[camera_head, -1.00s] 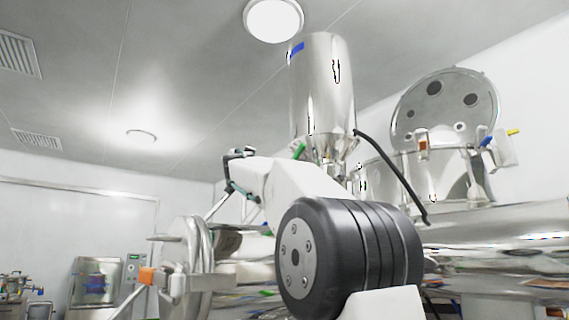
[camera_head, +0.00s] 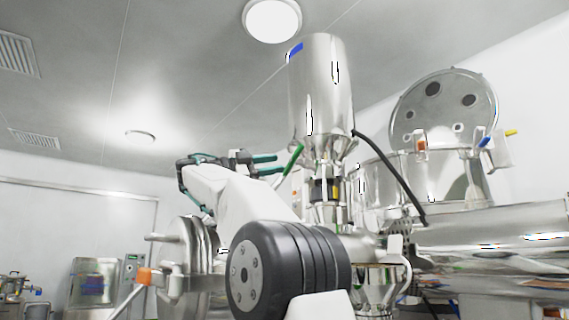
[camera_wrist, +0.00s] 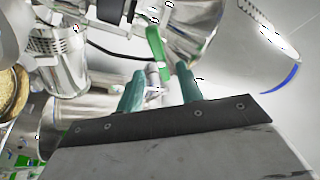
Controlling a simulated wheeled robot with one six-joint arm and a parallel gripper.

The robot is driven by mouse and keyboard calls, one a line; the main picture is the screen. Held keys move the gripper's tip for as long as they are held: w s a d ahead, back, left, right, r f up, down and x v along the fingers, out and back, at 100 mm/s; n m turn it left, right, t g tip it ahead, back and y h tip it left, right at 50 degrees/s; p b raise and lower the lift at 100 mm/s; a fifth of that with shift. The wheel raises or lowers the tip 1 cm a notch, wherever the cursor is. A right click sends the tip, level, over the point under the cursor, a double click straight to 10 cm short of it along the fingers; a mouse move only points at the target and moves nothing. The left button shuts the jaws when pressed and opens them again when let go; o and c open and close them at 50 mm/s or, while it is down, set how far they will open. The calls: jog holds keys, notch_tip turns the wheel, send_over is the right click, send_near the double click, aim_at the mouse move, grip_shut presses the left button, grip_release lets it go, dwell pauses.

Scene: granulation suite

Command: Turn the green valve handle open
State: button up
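The green valve handle (camera_head: 289,164) is a slim green lever slanting below the steel hopper (camera_head: 322,90) in the head view. In the wrist view the green handle (camera_wrist: 157,55) hangs just beyond the fingertips, between the two fingers in the picture. My gripper (camera_head: 265,164) has teal fingers spread apart, left of the handle, pointing toward it. In the wrist view my gripper (camera_wrist: 158,76) is open with nothing between its fingers that I can see held. Whether a finger touches the handle cannot be told.
A black hose (camera_head: 395,175) curves down right of the hopper. A large steel vessel with a raised round lid (camera_head: 445,105) stands at the right. A round steel door (camera_head: 198,250) and an orange-tipped lever (camera_head: 145,276) are at the lower left.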

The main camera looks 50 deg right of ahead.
aim_at(291, 161)
jog(key=shift+x, duration=2.1)
grip_shut()
jog(key=shift+n, duration=0.4)
jog(key=n+t+h, duration=0.1)
jog(key=n, duration=0.1)
jog(key=n+h, duration=0.1)
jog(key=n, duration=0.1)
jog(key=n+t+h, duration=0.1)
jog(key=n, duration=0.2)
jog(key=shift+s+a+f+t, duration=0.1)
jog(key=shift+s+f+t, duration=0.1)
jog(key=shift+s+t, duration=0.1)
jog(key=shift+s+a+n+t+h, duration=0.1)
jog(key=shift+n+t+h, duration=0.45)
jog(key=shift+n, duration=1.1)
jog(key=shift+n+t+h, duration=0.15)
jog(key=shift+n+t, duration=0.8)
jog(key=shift+n, duration=0.7)
